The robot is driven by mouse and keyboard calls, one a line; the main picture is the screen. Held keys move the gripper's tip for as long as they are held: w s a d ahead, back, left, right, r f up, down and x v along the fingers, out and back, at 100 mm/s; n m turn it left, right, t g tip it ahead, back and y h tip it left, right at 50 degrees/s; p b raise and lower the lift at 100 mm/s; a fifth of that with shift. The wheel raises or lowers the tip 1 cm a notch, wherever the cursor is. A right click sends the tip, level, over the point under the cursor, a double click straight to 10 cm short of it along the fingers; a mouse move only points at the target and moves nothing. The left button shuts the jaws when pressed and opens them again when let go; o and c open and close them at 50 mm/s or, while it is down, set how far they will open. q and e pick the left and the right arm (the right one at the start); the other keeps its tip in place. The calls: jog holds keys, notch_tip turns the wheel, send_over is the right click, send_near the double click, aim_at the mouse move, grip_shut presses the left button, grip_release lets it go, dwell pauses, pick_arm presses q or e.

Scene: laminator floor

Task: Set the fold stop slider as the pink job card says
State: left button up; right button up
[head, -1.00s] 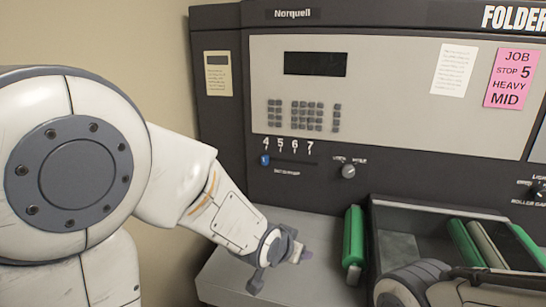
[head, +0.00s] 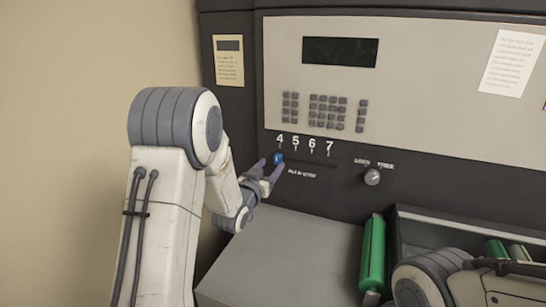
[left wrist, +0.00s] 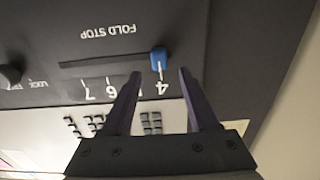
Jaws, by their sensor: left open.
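The blue fold stop slider knob (head: 278,157) sits at the 4 end of its slot, below the printed scale 4 to 7. In the left wrist view the blue knob (left wrist: 158,59) is upside down, in line with the 4. My left gripper (head: 271,168) is open, its two dark fingers pointing at the panel. In the left wrist view the knob lies just beyond and between the fingertips, with no clear contact. The pink job card is outside the current views; earlier it read JOB, STOP 5, HEAVY, MID. My right gripper is not in view.
A round lock/free knob (head: 372,176) is right of the slider. A keypad (head: 325,109) and dark display (head: 340,51) are above. A green roller (head: 373,255) stands at the lower right. The grey ledge (head: 285,262) below the slider is bare.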

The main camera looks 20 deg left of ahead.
aim_at(276, 159)
pick_arm(q)
jog(key=shift+w+d+p, duration=0.2)
jog(key=shift+w+p, duration=0.25)
jog(key=shift+w, duration=1.9)
jog(key=shift+c, duration=0.3)
grip_shut()
jog(key=shift+a, duration=0.1)
